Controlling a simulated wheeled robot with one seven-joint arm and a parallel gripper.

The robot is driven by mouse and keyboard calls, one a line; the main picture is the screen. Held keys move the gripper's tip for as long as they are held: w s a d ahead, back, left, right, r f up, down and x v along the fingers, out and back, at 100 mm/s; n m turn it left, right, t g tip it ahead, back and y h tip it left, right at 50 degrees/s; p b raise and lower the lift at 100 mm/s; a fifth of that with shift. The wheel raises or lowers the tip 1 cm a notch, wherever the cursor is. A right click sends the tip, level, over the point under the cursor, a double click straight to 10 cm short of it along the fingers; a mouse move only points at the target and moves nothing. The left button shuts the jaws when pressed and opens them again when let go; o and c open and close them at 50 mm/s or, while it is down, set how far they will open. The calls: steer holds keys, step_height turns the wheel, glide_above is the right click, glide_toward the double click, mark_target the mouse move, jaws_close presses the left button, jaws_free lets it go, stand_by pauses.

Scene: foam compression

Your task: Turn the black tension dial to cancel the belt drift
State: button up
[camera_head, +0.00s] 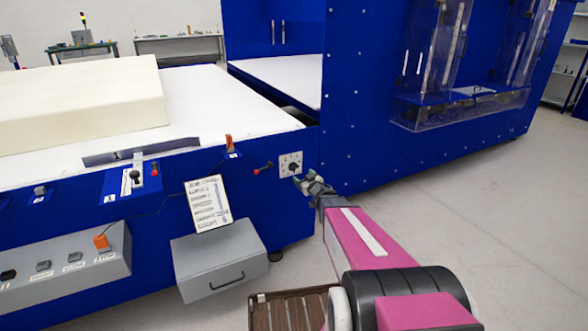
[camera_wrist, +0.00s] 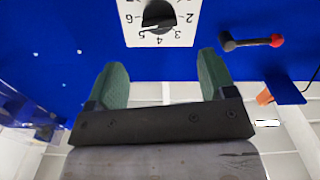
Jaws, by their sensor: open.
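The black tension dial (camera_head: 293,167) sits on a small white plate on the blue machine's side, just beyond my gripper in the head view. In the wrist view the dial (camera_wrist: 159,15) is at the top centre, on a white scale plate (camera_wrist: 130,33) whose numbers appear upside down. The numbers 2 to 6 can be read near it. My gripper (camera_head: 308,184) is close to the plate; in the wrist view its two green fingers (camera_wrist: 164,75) are apart with nothing between them. The dial is ahead of the fingertips and apart from them. The belt (camera_head: 215,95) is white and carries a cream foam block (camera_head: 85,100).
A lever with a red knob (camera_head: 263,168) sits left of the dial; it also shows in the wrist view (camera_wrist: 250,42). An orange-tipped switch (camera_head: 229,143), a tilted sign (camera_head: 208,204) and a grey box (camera_head: 220,262) are farther left. The floor at right is clear.

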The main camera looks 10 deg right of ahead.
mark_target(295, 168)
steer(key=x, duration=1)
steer(key=c, duration=0.9)
